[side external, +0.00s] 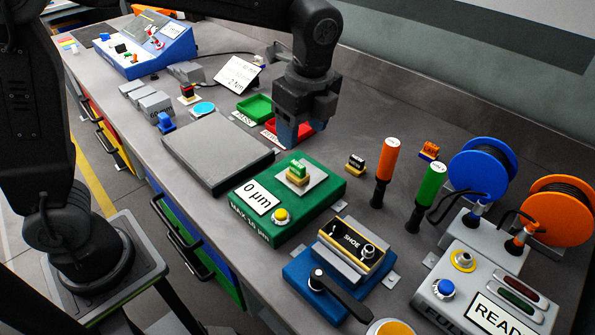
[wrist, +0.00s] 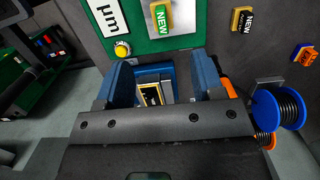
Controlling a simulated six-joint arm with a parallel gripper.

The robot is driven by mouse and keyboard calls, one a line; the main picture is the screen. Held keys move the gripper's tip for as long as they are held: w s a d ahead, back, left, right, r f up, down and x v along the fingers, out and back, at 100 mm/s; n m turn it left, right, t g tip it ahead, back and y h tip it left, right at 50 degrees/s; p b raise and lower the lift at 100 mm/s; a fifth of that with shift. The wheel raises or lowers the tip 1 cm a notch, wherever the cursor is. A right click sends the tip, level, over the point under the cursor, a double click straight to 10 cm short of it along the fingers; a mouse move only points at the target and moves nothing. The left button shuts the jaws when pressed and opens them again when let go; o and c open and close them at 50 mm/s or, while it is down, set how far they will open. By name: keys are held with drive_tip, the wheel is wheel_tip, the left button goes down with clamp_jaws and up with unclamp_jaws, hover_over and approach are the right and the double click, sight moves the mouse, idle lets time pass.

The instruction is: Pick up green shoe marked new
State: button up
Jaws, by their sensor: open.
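The green shoe marked NEW (side external: 298,170) sits on a pale plate on top of the green gauge box (side external: 325,196), which reads 0 µm. In the wrist view the green shoe (wrist: 160,14) shows at the top edge, beyond my fingertips. My gripper (side external: 290,134) hangs above the bench, behind the gauge box in the side view. In the wrist view my gripper (wrist: 162,72) has its two blue fingers apart, with nothing held between them. The blue SHOE holder (wrist: 152,88) shows below through the gap.
A black block marked NEW (side external: 356,163) and an orange block (side external: 429,150) lie right of the gauge box. Orange (side external: 386,165) and green (side external: 429,190) upright handles stand nearby. The blue SHOE fixture (side external: 345,258) is in front. Green (side external: 254,109) and red (side external: 274,129) trays lie behind.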

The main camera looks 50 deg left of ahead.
sight(298, 164)
drive_tip(key=f, duration=0.3)
drive_tip(key=a+f, duration=0.1)
drive_tip(key=f, duration=0.6)
drive_tip(key=shift+w+a+f, duration=0.2)
drive_tip(key=shift+a+f, duration=0.1)
drive_tip(key=c, duration=1.1)
drive_tip(key=shift+r, duration=0.1)
